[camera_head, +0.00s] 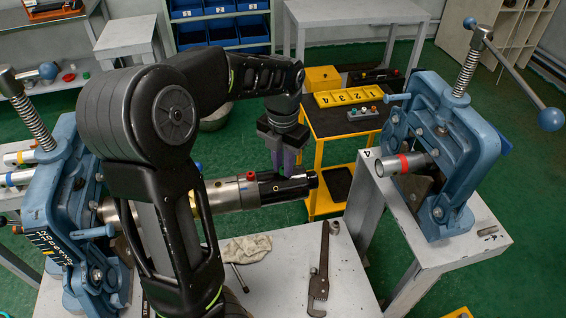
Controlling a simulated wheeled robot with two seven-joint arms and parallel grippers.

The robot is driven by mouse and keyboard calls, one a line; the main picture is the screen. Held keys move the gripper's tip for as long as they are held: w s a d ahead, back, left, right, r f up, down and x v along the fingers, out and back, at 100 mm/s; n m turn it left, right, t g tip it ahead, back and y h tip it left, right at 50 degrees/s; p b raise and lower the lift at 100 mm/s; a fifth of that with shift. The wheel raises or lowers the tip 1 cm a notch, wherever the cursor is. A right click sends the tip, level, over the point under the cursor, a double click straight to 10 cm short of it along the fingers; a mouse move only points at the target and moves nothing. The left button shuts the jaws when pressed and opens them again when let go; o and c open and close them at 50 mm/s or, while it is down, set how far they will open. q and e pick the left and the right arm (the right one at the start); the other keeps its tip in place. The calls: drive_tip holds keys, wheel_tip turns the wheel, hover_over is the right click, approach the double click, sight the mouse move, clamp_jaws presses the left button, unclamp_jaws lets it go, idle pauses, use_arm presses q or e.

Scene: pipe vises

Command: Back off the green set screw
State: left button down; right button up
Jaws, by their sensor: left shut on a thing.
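My left gripper (288,168) points down over the black sleeve (296,187) at the right end of the horizontal pipe assembly. Its purple-tinted fingers are shut on a small part at the sleeve's top, which they hide. No green set screw shows uncovered on the assembly; its place fits the hidden part between the fingers. A red set screw (251,176) stands on the silver coupling (228,194) left of the sleeve. The assembly runs left behind my arm toward the left blue vise (60,190). My right gripper is not in view.
A pipe wrench (321,275) and a rag (246,249) lie on the grey bench. A yellow-framed cart (318,165) with a numbered yellow tray (349,95) stands behind.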

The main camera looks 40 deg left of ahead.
use_arm(q)
drive_tip(key=shift+s+d+f, duration=0.1)
drive_tip(key=shift+s+f, duration=0.05)
drive_tip(key=c, duration=1.3)
unclamp_jaws()
drive_tip(key=shift+r, duration=0.2)
wheel_tip(320, 180, up, 8)
drive_tip(key=p, duration=0.3)
drive_tip(key=shift+f, duration=0.15)
drive_tip(key=shift+f, duration=0.1)
